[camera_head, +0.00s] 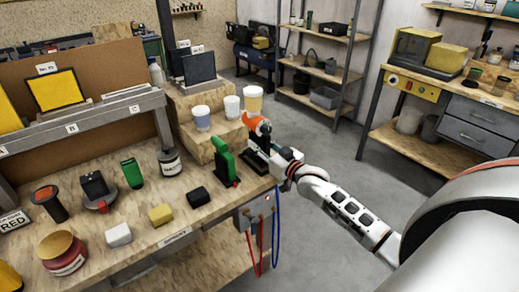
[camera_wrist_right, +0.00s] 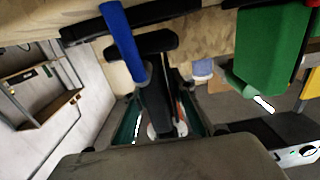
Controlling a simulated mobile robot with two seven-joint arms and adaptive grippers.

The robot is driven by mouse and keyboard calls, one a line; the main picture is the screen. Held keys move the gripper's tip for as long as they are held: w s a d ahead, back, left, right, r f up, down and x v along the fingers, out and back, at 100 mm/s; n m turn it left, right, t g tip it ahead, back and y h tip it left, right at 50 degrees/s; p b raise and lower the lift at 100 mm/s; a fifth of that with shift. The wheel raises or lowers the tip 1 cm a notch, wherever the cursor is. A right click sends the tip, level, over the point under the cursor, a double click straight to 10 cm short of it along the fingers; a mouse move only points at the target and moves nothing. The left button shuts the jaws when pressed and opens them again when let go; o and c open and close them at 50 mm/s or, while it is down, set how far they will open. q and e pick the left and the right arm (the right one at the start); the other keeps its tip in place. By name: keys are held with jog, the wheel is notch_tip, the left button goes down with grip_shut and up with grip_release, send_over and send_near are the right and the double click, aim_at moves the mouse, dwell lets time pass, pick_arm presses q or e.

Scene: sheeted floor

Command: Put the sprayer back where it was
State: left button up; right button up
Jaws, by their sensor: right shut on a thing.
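The sprayer (camera_head: 256,124), with an orange and white top, is at the right end of the workbench, partly hidden by my right gripper (camera_head: 262,152). My right gripper is shut on it, close to the bench's right edge. In the right wrist view a dark part (camera_wrist_right: 154,98) lies between the teal-edged fingers, with a little white and orange beyond it. I cannot tell whether the sprayer touches the bench. My left gripper is not in view.
A green tool (camera_head: 222,162) stands upright just left of my gripper; it also shows in the wrist view (camera_wrist_right: 270,45). Cups (camera_head: 201,118) stand on a wooden block behind.

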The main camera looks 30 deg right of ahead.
jog(key=shift+f, duration=0.65)
jog(key=shift+f, duration=0.1)
jog(key=o, duration=0.3)
jog(key=shift+f, duration=0.3)
jog(key=o, duration=0.4)
jog(key=shift+r, duration=0.1)
